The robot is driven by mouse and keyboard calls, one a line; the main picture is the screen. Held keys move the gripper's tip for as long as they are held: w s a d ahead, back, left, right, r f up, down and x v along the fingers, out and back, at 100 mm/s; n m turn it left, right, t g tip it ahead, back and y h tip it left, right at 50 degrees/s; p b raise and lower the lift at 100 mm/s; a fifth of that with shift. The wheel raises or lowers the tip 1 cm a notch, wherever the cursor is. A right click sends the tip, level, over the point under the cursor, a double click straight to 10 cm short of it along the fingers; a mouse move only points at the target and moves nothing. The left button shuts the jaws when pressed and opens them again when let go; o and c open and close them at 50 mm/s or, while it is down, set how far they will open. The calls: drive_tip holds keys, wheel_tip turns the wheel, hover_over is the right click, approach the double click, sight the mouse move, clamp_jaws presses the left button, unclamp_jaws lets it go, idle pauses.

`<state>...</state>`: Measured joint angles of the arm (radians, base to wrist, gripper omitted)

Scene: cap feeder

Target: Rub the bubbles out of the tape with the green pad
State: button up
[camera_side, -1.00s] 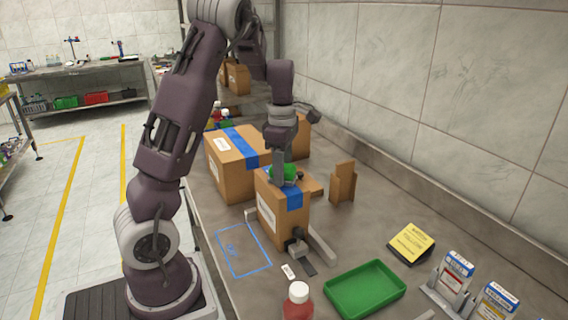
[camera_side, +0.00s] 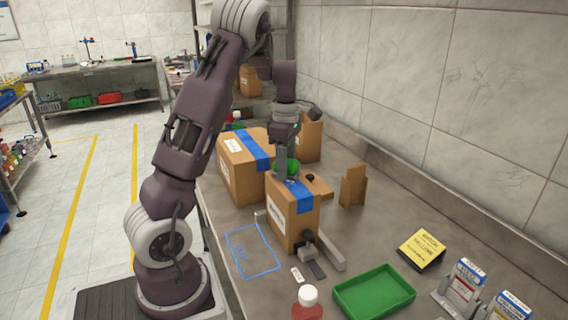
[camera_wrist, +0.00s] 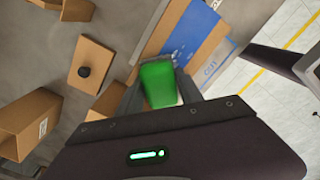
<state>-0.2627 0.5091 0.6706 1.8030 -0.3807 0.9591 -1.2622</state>
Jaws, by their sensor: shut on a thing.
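My gripper (camera_side: 283,165) is shut on the green pad (camera_wrist: 158,84). The pad also shows in the side view (camera_side: 287,167), at the top of the near cardboard box (camera_side: 292,222). Blue tape (camera_side: 303,197) runs over that box's top and down its side. In the wrist view the tape (camera_wrist: 190,32) lies just beyond the pad, with small pale marks on it that may be bubbles. The gripper hides part of the tape. I cannot tell whether the pad touches it.
A larger taped box (camera_side: 235,175) stands behind on the left. A brown block with a black knob (camera_side: 311,178) and a folded cardboard piece (camera_side: 353,186) are to the right. A green tray (camera_side: 374,291), a yellow sign (camera_side: 422,248) and a red bottle (camera_side: 307,303) are in front.

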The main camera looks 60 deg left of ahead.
sight(295, 185)
drive_tip(key=shift+d, duration=2.8)
wheel_tip(295, 185, up, 8)
drive_tip(key=shift+r, duration=0.1)
